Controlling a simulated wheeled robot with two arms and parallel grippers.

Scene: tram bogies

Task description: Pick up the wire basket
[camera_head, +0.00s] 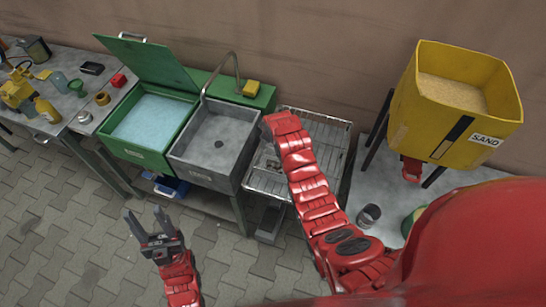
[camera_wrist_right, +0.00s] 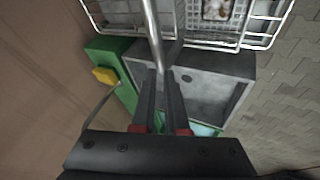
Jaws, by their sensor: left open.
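The wire basket is in the right wrist view, where pale wire mesh (camera_wrist_right: 243,43) crosses the top with a brown and white item inside. In the head view my right arm covers much of the wire area beside the sink, so I cannot separate basket from rack there. My right gripper (camera_wrist_right: 163,75) has dark fingers on either side of a metal bar (camera_wrist_right: 153,30), probably the basket's handle. I cannot tell whether they clamp it. My left gripper (camera_head: 146,218) is open and empty over the paving, well apart from the basket.
A wire rack (camera_head: 330,135) stands right of the grey sink (camera_head: 212,145). A green-lidded basin (camera_head: 150,118) holds water. A yellow sand hopper (camera_head: 440,130) stands at right, a metal cup (camera_head: 369,215) below. A tap (camera_head: 220,70) rises behind the sink. Paving in front is free.

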